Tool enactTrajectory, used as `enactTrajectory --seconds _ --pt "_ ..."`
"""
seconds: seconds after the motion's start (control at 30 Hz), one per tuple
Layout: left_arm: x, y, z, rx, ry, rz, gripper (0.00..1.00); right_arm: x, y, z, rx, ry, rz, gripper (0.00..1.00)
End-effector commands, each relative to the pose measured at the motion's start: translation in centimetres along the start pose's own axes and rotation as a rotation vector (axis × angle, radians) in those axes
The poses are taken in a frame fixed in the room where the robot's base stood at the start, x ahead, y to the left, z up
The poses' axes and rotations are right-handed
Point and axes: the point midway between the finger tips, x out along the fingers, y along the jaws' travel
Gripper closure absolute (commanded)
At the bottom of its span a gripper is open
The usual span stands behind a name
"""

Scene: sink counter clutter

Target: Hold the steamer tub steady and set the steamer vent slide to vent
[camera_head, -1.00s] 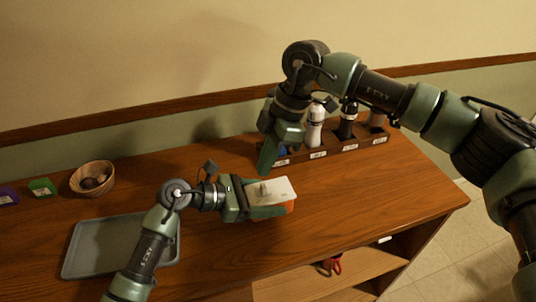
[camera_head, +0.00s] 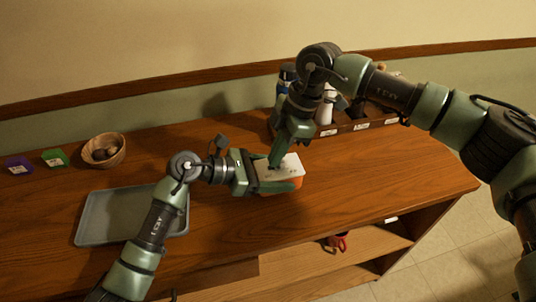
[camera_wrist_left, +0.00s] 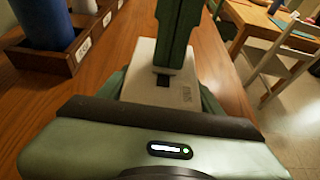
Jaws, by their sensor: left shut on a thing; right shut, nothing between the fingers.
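The steamer tub (camera_head: 291,184) is orange with a pale lid (camera_head: 288,167) and stands on the wooden counter. It also shows in the left wrist view as a pale lid (camera_wrist_left: 136,87) with a small dark slot or slide (camera_wrist_left: 163,81) and faint markings. My left gripper (camera_head: 275,180) is shut on the tub from its left side, one finger along each side. My right gripper (camera_head: 274,165) is shut and empty, pointing down, its tips at the lid close to the dark slot. I cannot tell whether they touch the slide. The slide's setting is not readable.
A dark wooden rack (camera_head: 345,127) with labelled bottles stands behind the tub. A grey tray (camera_head: 105,216) lies at the left, with a wooden bowl (camera_head: 104,150) and green (camera_head: 54,157) and purple (camera_head: 18,166) cards behind it. The counter right of the tub is clear.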

Motion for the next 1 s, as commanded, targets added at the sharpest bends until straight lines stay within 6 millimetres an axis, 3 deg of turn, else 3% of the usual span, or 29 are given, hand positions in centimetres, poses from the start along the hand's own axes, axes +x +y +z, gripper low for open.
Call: enactTrajectory --seconds 0.1,0.47,1.0 --pt "0.0 0.0 0.0 0.0 0.0 0.0 0.86 -0.5 0.0 1.5 0.003 -0.002 0.001 1.0" --pt "-0.1 0.1 -0.1 0.0 0.001 0.002 0.87 -0.8 0.1 1.6 0.004 -0.006 0.002 1.0" --pt "0.0 0.0 -0.3 -0.001 0.006 -0.001 0.87 -9.4 0.1 1.3 0.0 0.0 0.002 1.0"
